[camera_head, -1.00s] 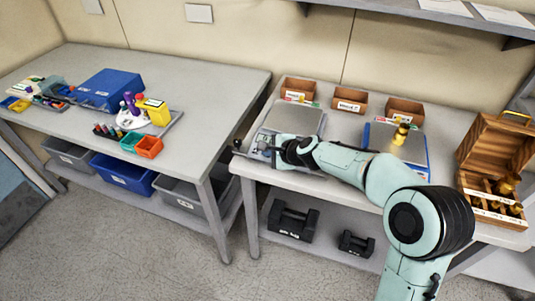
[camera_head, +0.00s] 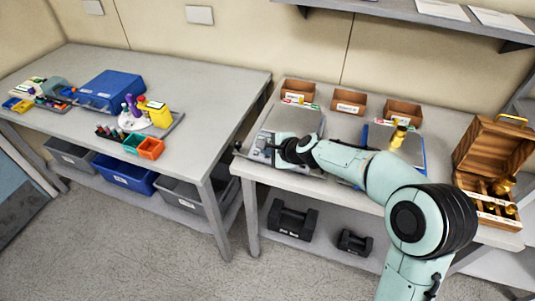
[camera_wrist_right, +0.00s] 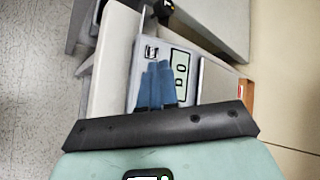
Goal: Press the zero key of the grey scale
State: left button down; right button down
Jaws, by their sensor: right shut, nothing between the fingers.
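The grey scale (camera_head: 297,119) stands at the left end of the right table, its pan towards the back and its control panel (camera_head: 260,144) at the front. My right gripper (camera_head: 279,150) is at that front panel; the arm hides part of it. In the right wrist view, the shut, empty blue fingers (camera_wrist_right: 156,79) lie over the panel, beside the display (camera_wrist_right: 180,75). A small dark-marked key (camera_wrist_right: 151,53) shows just beyond the fingertips. I cannot tell whether the tips touch the panel, and the surface beneath them is hidden. My left gripper is out of view.
A blue scale (camera_head: 412,148) with a brass weight (camera_head: 399,137) stands to the right, partly behind my arm. Small brown bins (camera_head: 349,102) line the back. An open wooden weight box (camera_head: 492,160) is at far right. A gap separates the left table (camera_head: 215,90).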

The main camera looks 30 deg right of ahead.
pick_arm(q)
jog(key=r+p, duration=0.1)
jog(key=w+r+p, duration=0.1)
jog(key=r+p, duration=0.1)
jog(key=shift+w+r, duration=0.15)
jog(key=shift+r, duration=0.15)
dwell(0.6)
